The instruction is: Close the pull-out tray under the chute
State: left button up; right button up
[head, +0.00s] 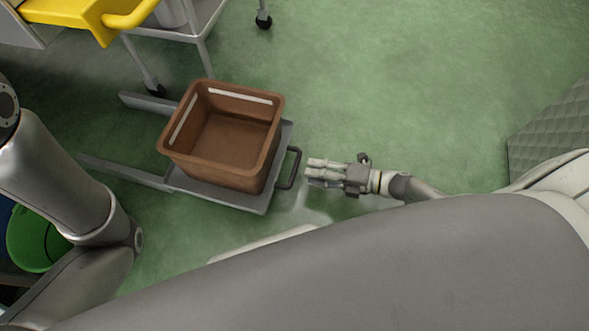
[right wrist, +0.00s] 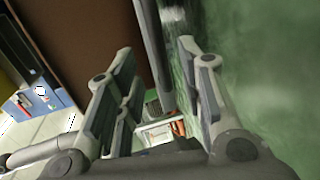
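The pull-out tray (head: 217,194) is a flat grey plate on two rails (head: 125,172) in the head view. It stands out to the right along them. A dark bar handle (head: 296,168) is on its right edge. A brown open crate (head: 178,155) stands on the tray and looks empty. My right gripper (head: 309,171) is just right of the handle, fingers pointing at it, with a small gap. In the right wrist view its fingers (right wrist: 160,90) are apart with nothing clearly between them. My left arm shows at the left; its gripper is out of view.
A yellow chute-like part (head: 75,14) and a grey metal stand (head: 205,55) with castors are at the upper left. A green bucket (head: 28,240) is at the lower left. A quilted grey block (head: 555,125) is at the right. The green floor between is clear.

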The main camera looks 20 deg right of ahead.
aim_at(294, 168)
jog(key=b+x, duration=0.2)
jog(key=x, duration=0.3)
jog(key=shift+w+a+f, duration=0.2)
jog(key=shift+a, duration=0.1)
jog(key=shift+w+a, duration=0.25)
jog(key=shift+a, duration=0.15)
grip_shut()
